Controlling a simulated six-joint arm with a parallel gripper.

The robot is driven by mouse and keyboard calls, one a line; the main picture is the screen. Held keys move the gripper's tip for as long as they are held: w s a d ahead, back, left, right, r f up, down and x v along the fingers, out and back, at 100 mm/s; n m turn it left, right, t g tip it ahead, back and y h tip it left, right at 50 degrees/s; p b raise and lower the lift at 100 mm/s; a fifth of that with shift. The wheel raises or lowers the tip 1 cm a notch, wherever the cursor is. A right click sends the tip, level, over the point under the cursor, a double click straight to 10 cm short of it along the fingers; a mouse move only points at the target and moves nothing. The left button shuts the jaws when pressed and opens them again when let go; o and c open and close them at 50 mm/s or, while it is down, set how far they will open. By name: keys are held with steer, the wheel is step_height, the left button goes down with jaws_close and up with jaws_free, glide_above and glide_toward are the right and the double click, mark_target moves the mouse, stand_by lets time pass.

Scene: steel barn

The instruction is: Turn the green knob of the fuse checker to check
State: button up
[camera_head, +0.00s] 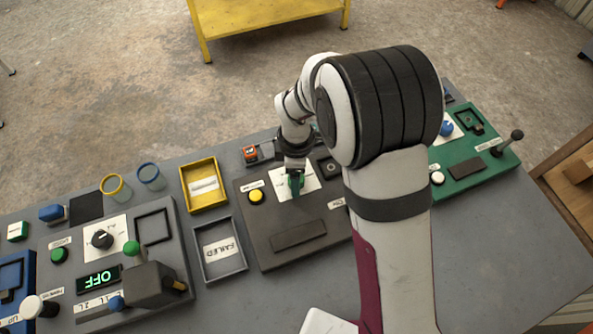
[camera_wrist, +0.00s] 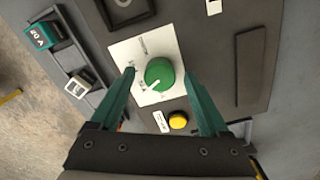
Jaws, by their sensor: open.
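The green knob (camera_wrist: 160,74) sits on a white dial plate (camera_wrist: 140,50) on the dark grey fuse checker (camera_head: 275,225). A white pointer mark on the knob points toward the lower left in the wrist view. My gripper (camera_wrist: 160,85) is open, with one green finger on each side of the knob; I cannot tell whether they touch it. In the head view my gripper (camera_head: 296,183) is over the dial plate and hides most of the knob. A yellow button (camera_wrist: 178,121) is beside the plate; it also shows in the head view (camera_head: 256,196).
A tray with fuses, one marked 20 A (camera_wrist: 40,37), lies beside the checker. A yellow tray (camera_head: 205,207) and a grey FAILED tray (camera_head: 219,272) stand to its left. A grey panel with an OFF display (camera_head: 98,280) is farther left, a green panel (camera_head: 470,165) right.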

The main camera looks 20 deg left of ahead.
jaws_close()
steer(key=shift+m, duration=0.3)
steer(key=m, duration=0.4)
steer(key=shift+m, duration=0.3)
steer(key=m, duration=0.4)
steer(key=shift+m, duration=0.3)
steer(key=m, duration=0.5)
steer(key=shift+m, duration=2.5)
